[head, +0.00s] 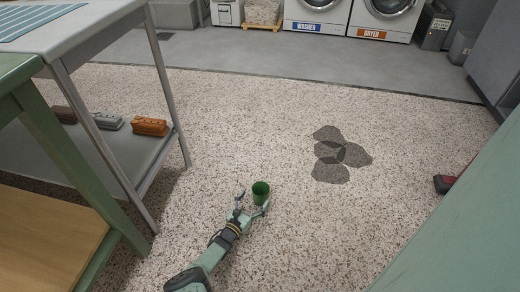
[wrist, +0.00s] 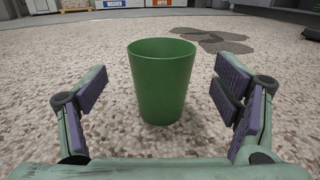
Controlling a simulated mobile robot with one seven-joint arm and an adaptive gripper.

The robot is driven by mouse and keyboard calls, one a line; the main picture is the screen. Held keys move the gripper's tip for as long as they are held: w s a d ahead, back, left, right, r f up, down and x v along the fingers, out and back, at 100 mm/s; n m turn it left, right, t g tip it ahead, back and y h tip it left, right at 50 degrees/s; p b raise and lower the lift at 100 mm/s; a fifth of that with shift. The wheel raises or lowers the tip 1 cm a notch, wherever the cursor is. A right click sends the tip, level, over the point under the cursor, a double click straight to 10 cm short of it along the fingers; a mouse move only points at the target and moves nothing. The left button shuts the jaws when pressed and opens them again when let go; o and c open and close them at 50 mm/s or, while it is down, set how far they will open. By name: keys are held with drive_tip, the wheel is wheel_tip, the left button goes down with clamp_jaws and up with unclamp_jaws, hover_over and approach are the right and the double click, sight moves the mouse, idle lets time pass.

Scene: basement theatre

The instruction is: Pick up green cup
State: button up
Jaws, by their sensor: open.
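The green cup (head: 261,192) stands upright on the speckled floor. In the wrist view the cup (wrist: 162,85) is ahead of my gripper, roughly midway between its fingers, with floor showing on both sides. My gripper (head: 253,204) is open around the near side of the cup in the head view. In the wrist view my gripper (wrist: 165,95) has its purple-padded fingers spread wide, and neither visibly touches the cup. The cup's inside bottom is hidden from the wrist view.
A grey table (head: 95,38) with a low shelf holding an orange object (head: 150,126) is at left, beside a green-framed table (head: 60,145). Dark floor patches (head: 340,155) lie right of the cup. A washer (head: 317,14) and dryer (head: 384,18) stand at the back. Floor around the cup is clear.

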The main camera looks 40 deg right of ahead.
sight(264, 185)
drive_tip(key=b+x, duration=0.2)
drive_tip(key=x, duration=0.3)
drive_tip(key=shift+s+d, duration=0.1)
drive_tip(key=shift+d+r+b, duration=0.15)
drive_tip(key=shift+d+b, duration=0.1)
drive_tip(key=shift+b, duration=0.05)
drive_tip(key=shift+c, duration=0.3)
drive_tip(key=c, duration=1.1)
drive_tip(key=shift+r, duration=0.1)
